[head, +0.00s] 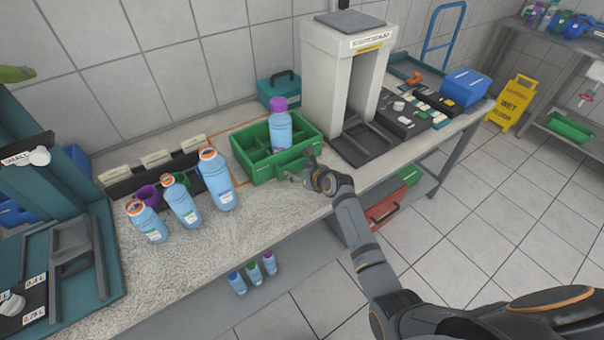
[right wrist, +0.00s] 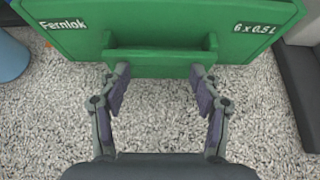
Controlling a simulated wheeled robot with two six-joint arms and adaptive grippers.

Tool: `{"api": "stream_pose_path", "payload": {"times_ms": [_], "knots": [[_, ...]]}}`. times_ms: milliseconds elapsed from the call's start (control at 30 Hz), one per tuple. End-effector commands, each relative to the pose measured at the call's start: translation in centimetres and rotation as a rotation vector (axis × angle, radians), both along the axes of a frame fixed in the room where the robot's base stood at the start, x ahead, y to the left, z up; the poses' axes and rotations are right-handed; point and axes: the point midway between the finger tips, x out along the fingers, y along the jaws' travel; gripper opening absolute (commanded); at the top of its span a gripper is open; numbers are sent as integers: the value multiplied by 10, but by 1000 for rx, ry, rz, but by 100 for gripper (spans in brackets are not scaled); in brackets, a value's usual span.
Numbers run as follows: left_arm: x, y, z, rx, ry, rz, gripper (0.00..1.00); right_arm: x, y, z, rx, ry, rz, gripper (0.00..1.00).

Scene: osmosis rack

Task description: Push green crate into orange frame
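The green crate (head: 262,174) stands on the speckled worktop and has several compartments. One blue bottle with a purple cap (head: 278,128) stands upright in it. The orange frame (head: 234,164) is a thin outline on the worktop, showing along the crate's left side; the crate hides much of it. My right gripper (head: 301,178) is at the crate's near side. In the right wrist view its two fingers (right wrist: 160,72) are apart with nothing between them, their tips close to the handle (right wrist: 160,55) on the crate wall; contact is unclear. My left gripper is not in view.
Three blue bottles with orange rims (head: 183,204) stand left of the crate. A dark rack with labels (head: 120,185) is behind them. A white machine (head: 325,85) stands right of the crate, and a teal box (head: 268,95) behind it. The worktop in front is clear.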

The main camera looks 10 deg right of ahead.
Motion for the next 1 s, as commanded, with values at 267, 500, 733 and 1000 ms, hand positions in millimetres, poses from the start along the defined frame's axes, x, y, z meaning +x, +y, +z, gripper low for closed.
{"api": "stream_pose_path", "payload": {"times_ms": [267,500,733,1000], "knots": [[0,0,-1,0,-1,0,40,11,4,1,1,-2,1,62],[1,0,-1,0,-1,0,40,10,4,0,0,-1,0,62],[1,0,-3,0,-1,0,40,20,8,0,1,-1,1,62],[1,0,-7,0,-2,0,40,35,13,-1,0,0,0,62]]}}
